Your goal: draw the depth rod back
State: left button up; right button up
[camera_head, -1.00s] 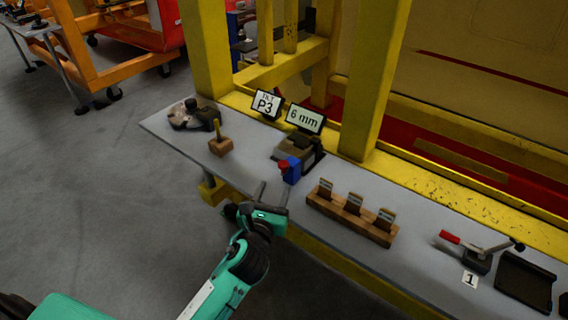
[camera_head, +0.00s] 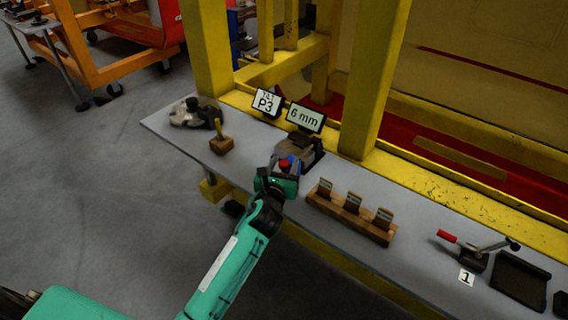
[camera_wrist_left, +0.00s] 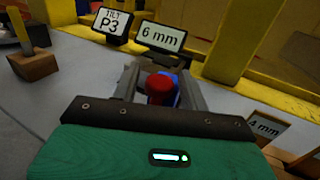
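A fixture (camera_head: 300,150) with a grey top stands on the bench in front of the "6 mm" display (camera_head: 305,118). At its near side are a red knob (camera_head: 284,164) and a blue part (camera_head: 295,163); I cannot make out the rod itself. My left gripper (camera_head: 281,168) is at this near side. In the left wrist view, its two grey fingers (camera_wrist_left: 160,78) stand apart, one on each side of the red knob (camera_wrist_left: 158,88) and blue part (camera_wrist_left: 175,98). Finger contact cannot be told. My right gripper is out of view.
A wooden rack (camera_head: 350,217) with several labelled plates is just right of my left gripper. A small wooden block (camera_head: 221,146) with a yellow peg is to the left. Yellow posts (camera_head: 375,80) rise behind the bench. A red-handled lever tool (camera_head: 473,258) lies farther right.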

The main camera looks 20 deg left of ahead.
pick_arm(q)
grip_shut()
jog(key=shift+s+a+p, duration=0.2)
jog(key=shift+s+p, duration=0.15)
jog(key=shift+s, duration=0.2)
jog(key=shift+s+a+p, duration=0.2)
jog(key=shift+s+p, duration=0.15)
jog(key=shift+s, duration=0.2)
jog(key=shift+f, duration=0.1)
jog(key=shift+o, duration=0.9)
grip_release()
jog(key=shift+s+a, duration=0.1)
jog(key=shift+s, duration=0.1)
